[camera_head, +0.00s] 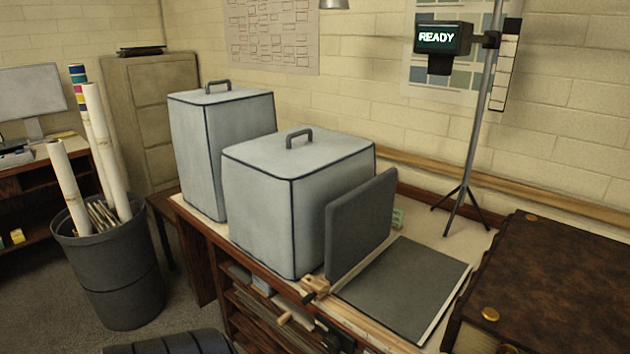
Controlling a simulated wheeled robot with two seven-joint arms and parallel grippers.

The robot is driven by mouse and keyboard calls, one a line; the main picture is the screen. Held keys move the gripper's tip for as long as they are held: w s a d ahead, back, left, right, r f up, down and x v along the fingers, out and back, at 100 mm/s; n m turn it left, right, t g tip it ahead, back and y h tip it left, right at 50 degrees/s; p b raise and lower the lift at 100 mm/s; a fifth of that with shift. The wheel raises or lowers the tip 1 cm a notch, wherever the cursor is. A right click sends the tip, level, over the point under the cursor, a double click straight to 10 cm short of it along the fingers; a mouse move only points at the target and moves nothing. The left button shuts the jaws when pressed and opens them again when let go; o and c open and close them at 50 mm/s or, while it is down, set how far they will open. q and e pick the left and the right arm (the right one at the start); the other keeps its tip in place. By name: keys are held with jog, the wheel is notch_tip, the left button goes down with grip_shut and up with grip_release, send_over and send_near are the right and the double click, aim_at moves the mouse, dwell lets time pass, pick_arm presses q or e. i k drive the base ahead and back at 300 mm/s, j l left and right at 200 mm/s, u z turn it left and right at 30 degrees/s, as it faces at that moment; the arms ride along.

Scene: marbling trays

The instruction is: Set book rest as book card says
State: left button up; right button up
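A dark grey panel (361,226) stands upright, leaning slightly, on the table beside the nearer grey box. A flat dark grey board (408,290) with a pale edge lies on the table to its right. I cannot tell for sure which of these is the book rest. A small green item (398,218) shows partly behind the upright panel; its face is too small to read, and I cannot tell if it is the book card. Neither of my grippers is in view.
Two grey covered boxes with handles, a tall one (215,150) and a wider one (262,215), fill the table's left. A wooden clamp-like piece (315,287) sits at the front edge. A brown chest (560,280) is right.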

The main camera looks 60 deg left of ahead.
aim_at(360, 222)
jog(key=u, duration=1.5)
